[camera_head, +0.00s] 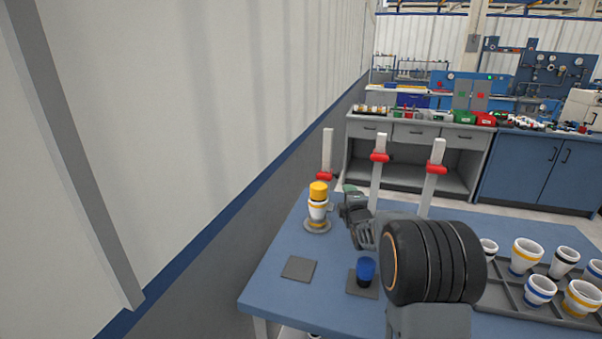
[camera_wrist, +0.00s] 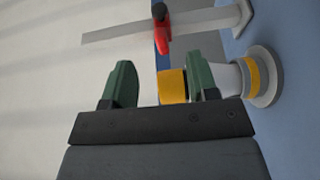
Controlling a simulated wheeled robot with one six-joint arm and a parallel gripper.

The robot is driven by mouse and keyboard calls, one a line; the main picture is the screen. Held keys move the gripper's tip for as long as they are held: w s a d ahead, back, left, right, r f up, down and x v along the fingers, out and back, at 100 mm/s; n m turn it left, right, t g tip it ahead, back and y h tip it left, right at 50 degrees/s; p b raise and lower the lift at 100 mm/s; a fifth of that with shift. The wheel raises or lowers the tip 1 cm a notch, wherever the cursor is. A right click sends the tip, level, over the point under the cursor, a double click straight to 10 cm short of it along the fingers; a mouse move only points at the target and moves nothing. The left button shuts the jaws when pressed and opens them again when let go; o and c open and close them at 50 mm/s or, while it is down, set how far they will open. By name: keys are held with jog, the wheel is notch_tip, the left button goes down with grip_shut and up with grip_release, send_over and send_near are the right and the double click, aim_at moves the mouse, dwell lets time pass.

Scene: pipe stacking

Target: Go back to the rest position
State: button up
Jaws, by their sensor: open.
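A stack stands upright near the left edge of the blue table (camera_head: 270,292): a yellow piece (camera_head: 318,188) on top of a white pipe part (camera_head: 317,211) with a yellow band, on a round grey base (camera_head: 317,226). In the wrist view the yellow piece (camera_wrist: 173,87) and the base (camera_wrist: 267,76) appear sideways. My gripper (camera_head: 348,190) is just right of the stack in the head view. In the wrist view its two green fingers (camera_wrist: 162,72) are apart with nothing held; the right finger hides part of the stack.
A blue cup (camera_head: 366,268) stands on a square grey plate; another plate (camera_head: 299,268) is bare. A tray (camera_head: 514,300) with several white cups is at the right. White posts with red clamps (camera_head: 379,157) stand along the far edge. A wall (camera_head: 190,120) is close on the left.

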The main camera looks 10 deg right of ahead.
jog(key=s+a+r+m+g+p, duration=0.3)
jog(key=s+m, duration=0.1)
jog(key=s, duration=0.2)
jog(key=s+a+r+m+g+p, duration=0.3)
jog(key=s+a+r+m+p, duration=0.1)
jog(key=s, duration=0.1)
jog(key=s+a+m+g+y+p, duration=0.1)
jog(key=s+a+m+g+p, duration=0.2)
jog(key=s, duration=0.8)
jog(key=s+a+m+g+y+p, duration=0.1)
jog(key=s+a+m+g+p, duration=0.2)
jog(key=s, duration=0.9)
jog(key=a+m+g, duration=0.1)
jog(key=m+g, duration=0.1)
jog(key=shift+s+r+m, duration=0.15)
jog(key=shift+r+m, duration=0.15)
jog(key=shift+r, duration=0.05)
jog(key=shift+a, duration=0.1)
jog(key=shift+c, duration=0.9)
jog(key=shift+a, duration=0.15)
jog(key=shift+c, duration=0.2)
